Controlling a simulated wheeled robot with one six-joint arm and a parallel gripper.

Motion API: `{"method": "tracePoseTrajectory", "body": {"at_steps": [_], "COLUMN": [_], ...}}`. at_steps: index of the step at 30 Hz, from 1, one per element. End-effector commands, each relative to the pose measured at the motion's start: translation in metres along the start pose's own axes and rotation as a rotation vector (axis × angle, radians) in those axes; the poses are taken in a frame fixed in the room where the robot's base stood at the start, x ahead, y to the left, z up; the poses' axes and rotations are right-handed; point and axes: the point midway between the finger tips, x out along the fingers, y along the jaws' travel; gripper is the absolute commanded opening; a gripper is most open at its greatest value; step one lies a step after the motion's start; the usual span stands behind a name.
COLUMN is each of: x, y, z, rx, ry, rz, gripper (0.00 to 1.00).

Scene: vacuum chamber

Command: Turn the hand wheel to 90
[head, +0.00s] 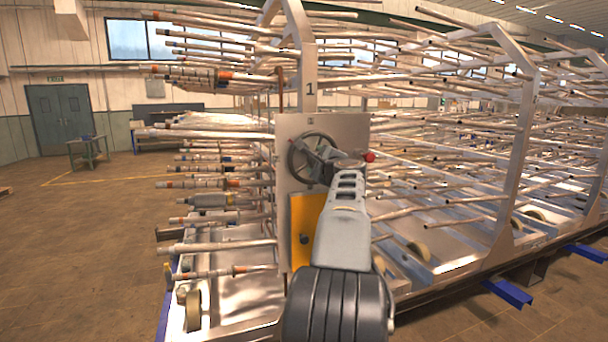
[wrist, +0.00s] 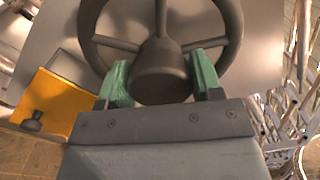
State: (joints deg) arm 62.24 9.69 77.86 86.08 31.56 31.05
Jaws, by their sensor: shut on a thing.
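The dark hand wheel (head: 292,160) is mounted on a grey metal plate below a frame post marked 1. In the wrist view its round rim (wrist: 88,32), spokes and thick central hub (wrist: 160,62) fill the upper middle, with the top of the rim cut off. My gripper (wrist: 160,78) has one green finger on each side of the hub and is shut on it. In the head view my gripper (head: 323,156) reaches the wheel and covers its right part. I cannot read any angle mark on the wheel.
A yellow panel (head: 306,226) with a dark knob is below the wheel. A red knob (head: 370,156) is just right of my wrist. Many thin rods (head: 215,183) stick out left of the plate, and more fill the frame at right. Open floor (head: 80,260) lies at left.

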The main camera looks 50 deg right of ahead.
Motion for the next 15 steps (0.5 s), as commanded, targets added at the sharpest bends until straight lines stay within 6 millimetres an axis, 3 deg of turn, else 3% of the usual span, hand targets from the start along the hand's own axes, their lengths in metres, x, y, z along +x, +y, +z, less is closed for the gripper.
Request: {"method": "tracePoseTrajectory", "body": {"at_steps": [15], "x": [0.0005], "y": [0.0045], "z": [-0.0023], "rx": [-0.444], "ry": [0.002], "rz": [0.000], "gripper": [0.17]}}
